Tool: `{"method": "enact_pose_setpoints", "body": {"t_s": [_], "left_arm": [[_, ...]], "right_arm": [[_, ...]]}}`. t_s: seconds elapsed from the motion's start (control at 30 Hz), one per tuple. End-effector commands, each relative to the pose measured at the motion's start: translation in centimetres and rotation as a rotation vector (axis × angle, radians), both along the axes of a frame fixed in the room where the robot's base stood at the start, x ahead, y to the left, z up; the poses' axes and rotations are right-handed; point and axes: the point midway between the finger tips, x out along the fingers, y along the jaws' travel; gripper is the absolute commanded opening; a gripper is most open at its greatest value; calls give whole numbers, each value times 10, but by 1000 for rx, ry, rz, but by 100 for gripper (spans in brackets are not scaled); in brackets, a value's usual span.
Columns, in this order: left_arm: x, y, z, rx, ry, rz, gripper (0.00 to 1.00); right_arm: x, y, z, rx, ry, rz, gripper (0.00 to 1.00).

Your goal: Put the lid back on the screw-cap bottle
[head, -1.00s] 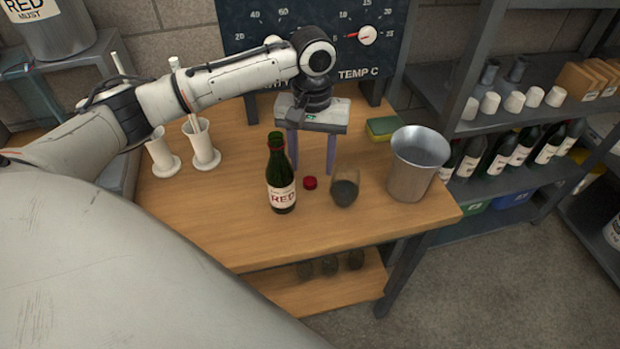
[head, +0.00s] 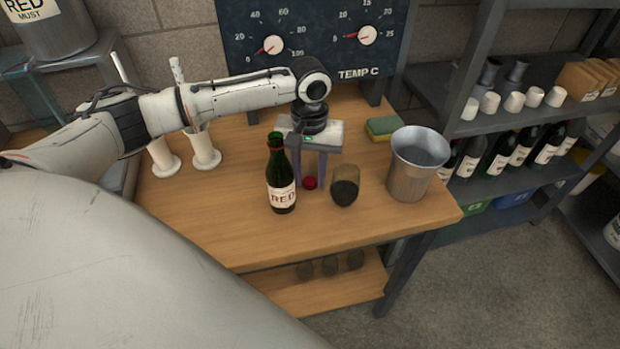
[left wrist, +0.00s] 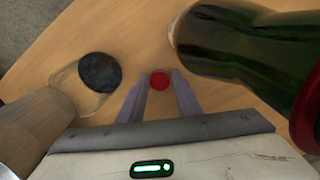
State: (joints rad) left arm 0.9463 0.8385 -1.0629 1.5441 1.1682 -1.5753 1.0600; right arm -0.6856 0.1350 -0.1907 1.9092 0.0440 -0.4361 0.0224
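The screw-cap bottle (head: 282,180) is dark green with a "RED" label and stands upright on the wooden table. A red band shows at its neck. The bottle also shows at the right of the left wrist view (left wrist: 240,45). The red lid (head: 310,183) lies on the table just right of the bottle. My left gripper (head: 310,184) points down with its fingers apart, and the lid is between or just beyond the fingertips. In the left wrist view the lid (left wrist: 159,80) shows between the tips, with no clear contact. My right gripper is not in view.
A glass of dark wine (head: 345,187) stands close to the right of the lid. A metal bucket (head: 416,165) is further right, with a sponge (head: 383,127) behind it. White cylinders (head: 203,150) stand at the left. The table's front (head: 300,235) is clear.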

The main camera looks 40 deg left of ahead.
Motion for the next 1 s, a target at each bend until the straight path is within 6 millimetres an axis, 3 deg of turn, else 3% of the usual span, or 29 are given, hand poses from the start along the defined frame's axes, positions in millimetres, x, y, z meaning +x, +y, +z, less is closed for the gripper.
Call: {"method": "enact_pose_setpoints", "body": {"t_s": [0.03,0.13,0.53,1.0], "left_arm": [[0,0,0,0,0,0,22],[0,0,0,0,0,0,5],[1,0,5,-1,-2,0,4],[1,-1,87,-2,-3,0,4]], "right_arm": [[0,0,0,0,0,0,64],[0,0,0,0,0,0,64],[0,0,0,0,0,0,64],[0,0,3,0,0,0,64]]}}
